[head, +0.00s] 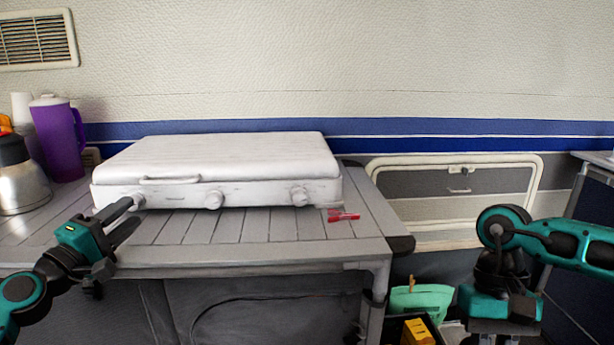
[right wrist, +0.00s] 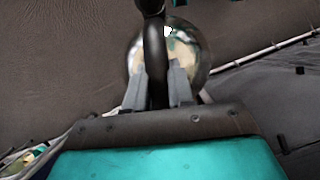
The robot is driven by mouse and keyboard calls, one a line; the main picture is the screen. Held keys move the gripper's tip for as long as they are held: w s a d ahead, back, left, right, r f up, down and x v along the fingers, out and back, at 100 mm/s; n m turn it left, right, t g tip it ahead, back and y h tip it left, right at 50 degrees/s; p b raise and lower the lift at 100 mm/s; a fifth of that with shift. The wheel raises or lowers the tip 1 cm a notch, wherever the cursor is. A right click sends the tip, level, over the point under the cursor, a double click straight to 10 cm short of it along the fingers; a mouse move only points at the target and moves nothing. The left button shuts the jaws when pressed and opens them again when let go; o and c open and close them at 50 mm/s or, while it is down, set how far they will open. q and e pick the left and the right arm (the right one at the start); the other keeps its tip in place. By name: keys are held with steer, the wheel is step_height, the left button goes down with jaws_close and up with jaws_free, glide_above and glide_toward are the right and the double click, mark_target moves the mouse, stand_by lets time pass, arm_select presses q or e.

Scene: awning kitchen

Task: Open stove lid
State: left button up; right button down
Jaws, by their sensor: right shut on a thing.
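The white stove (head: 235,195) stands on the grey slatted table with its lid (head: 225,155) shut flat on top. A handle (head: 170,180) is on the lid's front edge at the left, with several knobs below. My left gripper (head: 129,214) is open and empty, its fingers at the stove's front left corner, left of and below the handle. I cannot tell if they touch the stove. In the right wrist view, my right gripper (right wrist: 157,80) is shut on the dark handle (right wrist: 155,45) of a shiny round metal object (right wrist: 192,50). Its fingers are hidden in the head view.
A purple pitcher (head: 58,140) and a steel jug (head: 22,185) stand at the table's left. The slatted table's (head: 230,228) front is clear. A dark crate (head: 393,328) holding colored items stands below right.

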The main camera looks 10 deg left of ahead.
arm_select(q)
steer(key=shift+x, duration=5.15)
jaws_close()
